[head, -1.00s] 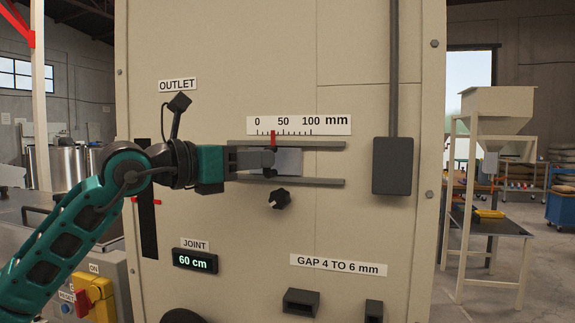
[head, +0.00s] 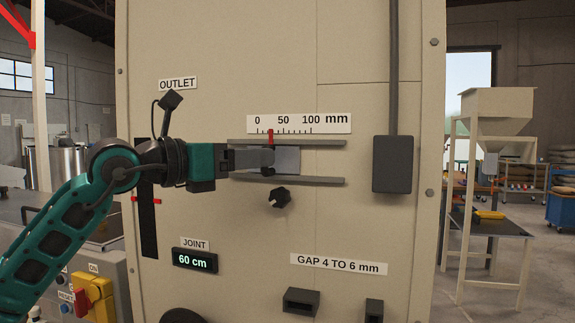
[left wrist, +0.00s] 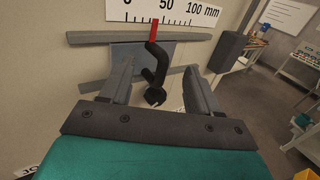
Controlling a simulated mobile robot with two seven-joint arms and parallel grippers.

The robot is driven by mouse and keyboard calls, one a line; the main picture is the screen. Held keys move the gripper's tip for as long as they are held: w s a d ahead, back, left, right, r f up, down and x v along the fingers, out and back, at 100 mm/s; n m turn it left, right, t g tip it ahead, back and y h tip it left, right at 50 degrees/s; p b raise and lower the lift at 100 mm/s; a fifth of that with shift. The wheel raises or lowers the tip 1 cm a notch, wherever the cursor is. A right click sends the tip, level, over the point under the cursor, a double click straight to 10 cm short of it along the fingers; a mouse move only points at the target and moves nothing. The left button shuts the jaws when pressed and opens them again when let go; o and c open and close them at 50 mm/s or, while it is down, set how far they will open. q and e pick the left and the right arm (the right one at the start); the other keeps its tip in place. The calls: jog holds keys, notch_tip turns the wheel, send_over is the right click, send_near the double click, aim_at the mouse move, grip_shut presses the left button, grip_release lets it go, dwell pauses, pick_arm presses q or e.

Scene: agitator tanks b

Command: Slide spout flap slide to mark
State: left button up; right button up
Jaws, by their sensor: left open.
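The spout flap slide is a grey plate (head: 288,161) between two horizontal rails on the beige panel; it also shows in the left wrist view (left wrist: 127,56). Its red pointer (head: 271,136) stands between 0 and 50 on the mm scale (head: 299,124), near the middle of that span. A black bent handle (left wrist: 156,72) sits on the slide. My left gripper (head: 268,160) is open at the slide, its fingers on either side of the handle in the left wrist view (left wrist: 158,68), with gaps visible. My right gripper is not in view.
A black knob (head: 279,198) sits just below the lower rail (head: 323,182). A dark box (head: 393,165) with a conduit stands right of the rails. A JOINT display (head: 195,261) reads 60 cm. The panel between the rails and the box is clear.

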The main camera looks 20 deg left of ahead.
pick_arm(q)
jog(key=b+v, duration=0.2)
jog(key=v, duration=0.3)
dwell(0.3)
dwell(0.4)
jog(key=d+f+n+g+h, duration=0.3)
jog(key=d+f+n+h, duration=0.4)
jog(key=f, duration=0.6)
notch_tip(320, 180, down, 15)
jog(key=n+t+y+p, duration=0.1)
jog(key=n+t+y, duration=0.55)
jog(key=n, duration=0.95)
jog(key=s+a+f+n+g+y, duration=0.1)
jog(key=s+f+n+y, duration=0.25)
jog(key=f+n, duration=0.4)
jog(key=s+a+f+n+y, duration=0.15)
jog(key=f+n+y, duration=0.25)
jog(key=f, duration=0.6)
jog(key=s+d+f+n+g+y+p, duration=0.1)
jog(key=s+f+n+g, duration=0.4)
jog(key=s+f, duration=0.9)
jog(key=shift+s+d+n+g, duration=0.2)
jog(key=shift+d+n+g, duration=0.2)
jog(key=shift+g, duration=0.25)
